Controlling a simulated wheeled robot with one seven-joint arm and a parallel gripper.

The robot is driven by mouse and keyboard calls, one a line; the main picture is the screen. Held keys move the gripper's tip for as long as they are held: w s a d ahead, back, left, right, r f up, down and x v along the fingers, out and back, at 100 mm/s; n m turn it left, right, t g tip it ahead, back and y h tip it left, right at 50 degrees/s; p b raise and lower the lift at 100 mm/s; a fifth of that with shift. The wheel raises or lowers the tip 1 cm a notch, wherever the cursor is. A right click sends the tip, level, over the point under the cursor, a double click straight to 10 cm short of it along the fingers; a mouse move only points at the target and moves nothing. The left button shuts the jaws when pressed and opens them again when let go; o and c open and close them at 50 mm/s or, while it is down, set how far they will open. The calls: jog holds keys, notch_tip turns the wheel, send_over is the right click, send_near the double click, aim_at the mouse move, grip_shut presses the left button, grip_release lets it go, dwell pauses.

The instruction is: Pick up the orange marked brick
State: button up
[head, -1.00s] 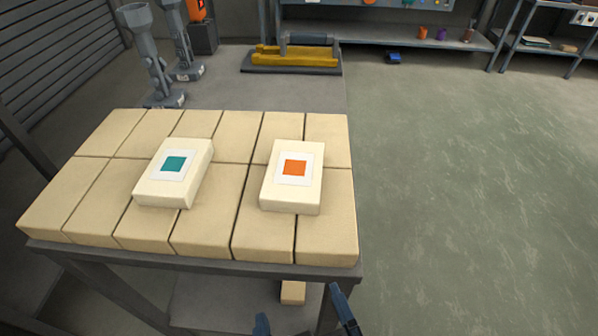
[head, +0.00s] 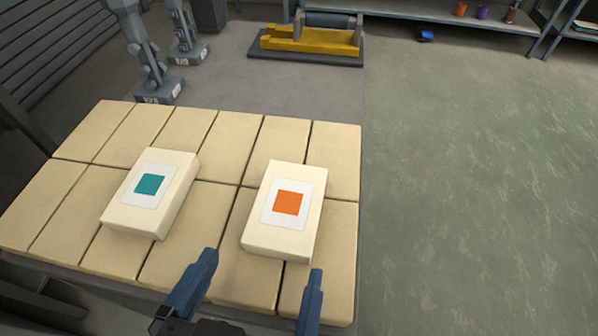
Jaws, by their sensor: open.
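The orange marked brick (head: 312,228) is a cream block with a white label and an orange square on top. It lies flat on the right part of the tan brick-topped table in the head view. My gripper (head: 262,262) is open and empty at the bottom of the view. Its two dark blue fingers point toward the brick. The left finger is just left of and below the brick's near edge, and the right finger is near its lower right corner. Whether the fingers touch anything cannot be told.
A similar brick with a teal square (head: 124,217) lies to the left on the same table (head: 335,145). Behind stand grey metal stands (head: 160,90) and a yellow fixture (head: 300,45) on a dark base. Open green floor (head: 470,200) lies to the right.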

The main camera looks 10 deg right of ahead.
aim_at(286, 211)
jog(key=shift+w+r, duration=0.15)
jog(key=shift+r, duration=0.1)
jog(key=x, duration=0.6)
jog(key=shift+d+r, duration=0.1)
jog(key=shift+d, duration=0.05)
jog(key=shift+f+p+x, duration=0.15)
jog(key=shift+p+x, duration=0.2)
jog(key=shift+x, duration=1.15)
jog(key=shift+f+p+x, duration=0.2)
jog(key=shift+p+x, duration=0.15)
jog(key=shift+x, duration=1.15)
jog(key=shift+s, duration=0.2)
jog(key=c, duration=0.9)
